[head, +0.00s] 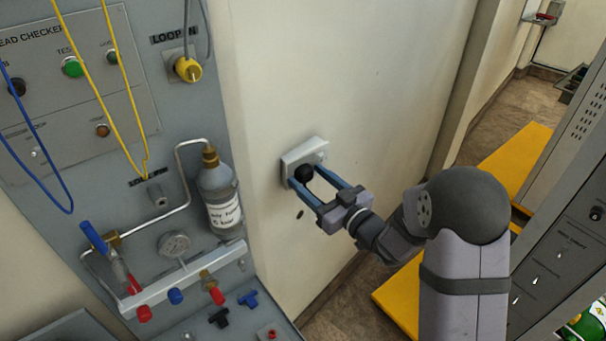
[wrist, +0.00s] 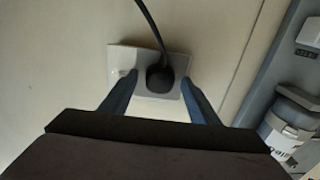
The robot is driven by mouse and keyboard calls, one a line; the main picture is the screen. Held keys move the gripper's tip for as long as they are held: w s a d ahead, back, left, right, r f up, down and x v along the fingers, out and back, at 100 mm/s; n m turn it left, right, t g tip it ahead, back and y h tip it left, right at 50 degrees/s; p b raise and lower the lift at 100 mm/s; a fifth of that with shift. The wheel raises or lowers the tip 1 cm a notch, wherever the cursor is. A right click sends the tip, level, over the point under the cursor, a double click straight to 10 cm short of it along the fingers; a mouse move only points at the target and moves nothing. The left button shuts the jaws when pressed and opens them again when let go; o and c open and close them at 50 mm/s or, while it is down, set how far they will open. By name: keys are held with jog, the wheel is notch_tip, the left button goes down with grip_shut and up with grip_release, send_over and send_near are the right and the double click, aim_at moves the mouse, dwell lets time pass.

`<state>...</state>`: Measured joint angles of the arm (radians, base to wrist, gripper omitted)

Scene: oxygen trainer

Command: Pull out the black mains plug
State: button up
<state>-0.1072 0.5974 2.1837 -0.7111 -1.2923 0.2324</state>
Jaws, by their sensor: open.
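The black mains plug (head: 304,173) sits in a white wall socket (head: 291,154) on the cream wall. In the wrist view the round black plug (wrist: 159,78) is seated in the light socket plate (wrist: 122,62), with its black cord running up from it. My gripper (head: 326,177) is at the socket, its two blue fingers open on either side of the plug. In the wrist view the fingers of my gripper (wrist: 158,88) reach the plate's lower part, with gaps between them and the plug. The tips' exact contact with the plate cannot be told.
Left of the socket stands a grey panel (head: 180,110) with a grey bottle (head: 217,190), pipes, a gauge (head: 174,244) and coloured valves. Yellow and blue cords hang there. A grey cabinet (head: 570,190) stands at the right. The wall around the socket is mostly clear.

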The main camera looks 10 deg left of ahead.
jog(key=shift+c, duration=0.2)
dwell(0.5)
grip_shut()
jog(key=shift+s+d, duration=0.1)
jog(key=shift+v, duration=2.85)
jog(key=shift+o, duration=0.5)
grip_release()
